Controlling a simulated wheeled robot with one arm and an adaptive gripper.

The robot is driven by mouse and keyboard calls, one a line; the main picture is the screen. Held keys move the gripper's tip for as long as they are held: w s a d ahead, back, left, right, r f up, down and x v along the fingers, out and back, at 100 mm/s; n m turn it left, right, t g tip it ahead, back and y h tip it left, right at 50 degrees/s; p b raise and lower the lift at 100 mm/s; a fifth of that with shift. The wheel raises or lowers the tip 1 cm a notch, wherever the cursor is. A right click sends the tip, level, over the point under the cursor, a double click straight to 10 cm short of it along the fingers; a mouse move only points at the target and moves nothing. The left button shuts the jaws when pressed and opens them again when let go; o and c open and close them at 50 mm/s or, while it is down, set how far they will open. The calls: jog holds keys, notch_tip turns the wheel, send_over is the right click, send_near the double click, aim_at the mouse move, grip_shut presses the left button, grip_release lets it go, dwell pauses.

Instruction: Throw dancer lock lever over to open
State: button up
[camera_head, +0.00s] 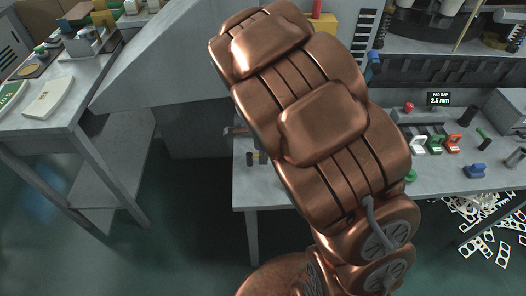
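My copper arm rises across the middle of the view and covers much of the machine and bench behind it. My gripper cannot be made out; it is hidden behind the arm or outside the picture. I cannot single out the dancer lock lever. A small brownish part (236,131) sticks out at the arm's left edge, too small to identify.
The grey bench (263,187) holds white, green and orange clamp-like pieces (436,144) and a blue piece (475,171). White cut scraps (490,228) lie at the lower right. A side table (75,105) with a booklet stands left. Open floor (190,215) lies between.

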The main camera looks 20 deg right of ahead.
jog(key=shift+r, duration=0.1)
notch_tip(320, 180, up, 12)
jog(key=s, duration=0.2)
jog(key=shift+a+f, duration=0.2)
jog(key=shift+a, duration=0.15)
dwell(0.3)
jog(key=shift+s, duration=0.15)
jog(key=s+a+r+n+g+p, duration=0.1)
jog(key=s+r+n+g+p, duration=0.1)
jog(key=s+n, duration=0.9)
jog(key=s+a+r+n+g+p, duration=0.1)
jog(key=s+r+n+p, duration=0.3)
jog(key=s, duration=1.2)
notch_tip(320, 180, up, 3)
jog(key=n, duration=0.6)
jog(key=shift+s+n+g+y, duration=0.15)
jog(key=shift+n+g+y, duration=0.25)
